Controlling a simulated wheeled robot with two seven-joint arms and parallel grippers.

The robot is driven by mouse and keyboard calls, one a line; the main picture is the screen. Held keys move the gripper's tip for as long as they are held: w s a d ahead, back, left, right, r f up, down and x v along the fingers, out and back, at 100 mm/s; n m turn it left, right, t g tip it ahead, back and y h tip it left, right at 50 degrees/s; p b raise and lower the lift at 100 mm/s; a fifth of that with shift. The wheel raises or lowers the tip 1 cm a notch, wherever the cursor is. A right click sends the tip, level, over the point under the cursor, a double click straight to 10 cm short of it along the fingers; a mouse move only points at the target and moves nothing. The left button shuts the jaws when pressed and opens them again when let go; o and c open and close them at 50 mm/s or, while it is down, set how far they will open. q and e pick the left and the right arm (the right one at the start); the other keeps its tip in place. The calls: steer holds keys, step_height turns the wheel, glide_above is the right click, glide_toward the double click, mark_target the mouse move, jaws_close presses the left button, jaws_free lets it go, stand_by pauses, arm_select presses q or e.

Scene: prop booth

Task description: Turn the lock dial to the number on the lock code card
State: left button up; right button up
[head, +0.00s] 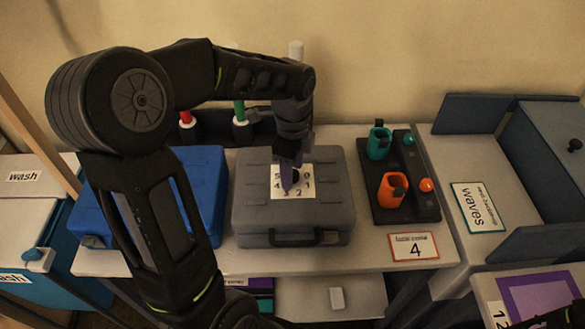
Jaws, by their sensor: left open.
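A grey case (333,212) lies on the table with its handle at the front. On its lid is a white number plate (293,209) with digits around a dark lock dial (295,176), largely hidden by my gripper. Digits such as 4, 3, 2, 1 and 0 show; the number the dial points to cannot be read. My left gripper (290,183) points down over the plate, open, with its fingers at the dial. Whether they touch it I cannot tell.
A blue case (205,180) lies left of the grey one. A "waves" card (478,207) lies farther right. Dark holders with coloured items stand behind.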

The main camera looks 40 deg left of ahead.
arm_select(q)
step_height(320, 180, up, 8)
steer(key=shift+f+b, duration=0.15)
steer(key=shift+b, duration=0.2)
steer(key=shift+s, duration=0.1)
stand_by(0.4)
